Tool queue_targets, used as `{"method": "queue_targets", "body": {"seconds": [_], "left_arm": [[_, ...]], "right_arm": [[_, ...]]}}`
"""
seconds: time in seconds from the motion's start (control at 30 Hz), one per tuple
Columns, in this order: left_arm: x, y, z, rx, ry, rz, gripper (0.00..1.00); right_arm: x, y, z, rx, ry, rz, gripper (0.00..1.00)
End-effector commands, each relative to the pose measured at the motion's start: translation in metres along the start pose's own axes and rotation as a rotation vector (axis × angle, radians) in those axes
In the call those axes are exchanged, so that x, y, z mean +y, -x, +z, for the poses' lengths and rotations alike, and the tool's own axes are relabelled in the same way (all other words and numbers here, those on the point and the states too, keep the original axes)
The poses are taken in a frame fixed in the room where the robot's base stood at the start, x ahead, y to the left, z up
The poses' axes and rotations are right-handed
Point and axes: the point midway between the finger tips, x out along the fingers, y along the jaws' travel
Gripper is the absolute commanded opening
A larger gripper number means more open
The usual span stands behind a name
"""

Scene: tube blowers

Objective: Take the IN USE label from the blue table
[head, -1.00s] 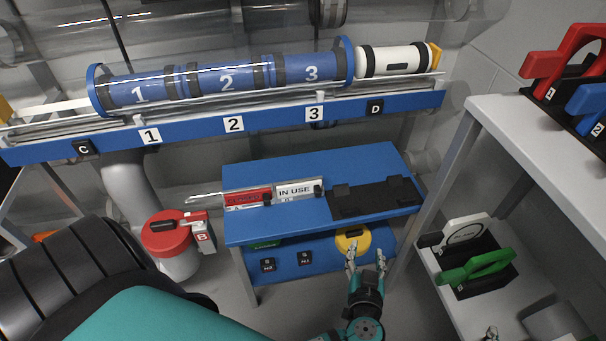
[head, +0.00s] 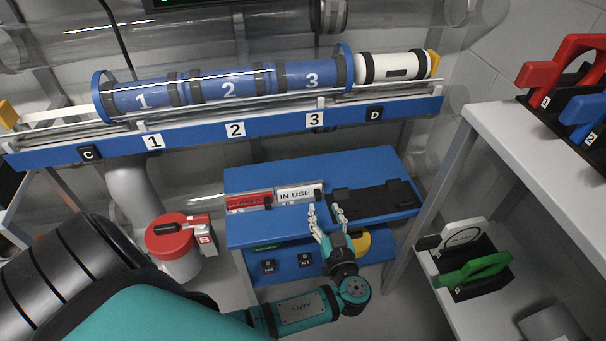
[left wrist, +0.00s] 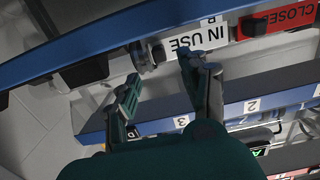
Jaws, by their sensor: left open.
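My right gripper is not in view.
A red CLOSED label (head: 248,202) stands directly left of the IN USE label. A black holder (head: 375,199) lies on the table to the right. A yellow object (head: 362,242) sits on the lower shelf, partly behind my gripper. A red-lidded container (head: 172,232) stands left.

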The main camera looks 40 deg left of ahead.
Motion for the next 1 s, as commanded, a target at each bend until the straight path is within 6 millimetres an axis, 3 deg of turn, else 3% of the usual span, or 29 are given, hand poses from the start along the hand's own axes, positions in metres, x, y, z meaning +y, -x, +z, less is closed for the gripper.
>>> {"method": "queue_targets", "body": {"seconds": [0.17, 0.5, 0.77, 1.0], "left_arm": [[0.0, -0.011, 0.0, 0.001, 0.0, -0.001, 0.44], [-0.001, -0.056, 0.0, 0.001, -0.001, -0.001, 0.44], [-0.001, -0.059, 0.0, -0.001, 0.0, 0.0, 0.44], [-0.001, -0.059, 0.0, -0.001, 0.0, 0.0, 0.15]], "right_arm": [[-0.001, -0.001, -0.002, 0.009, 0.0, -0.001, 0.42], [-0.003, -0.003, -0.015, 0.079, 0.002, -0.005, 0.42], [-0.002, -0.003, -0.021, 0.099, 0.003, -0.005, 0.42], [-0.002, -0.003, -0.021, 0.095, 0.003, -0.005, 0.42]]}}
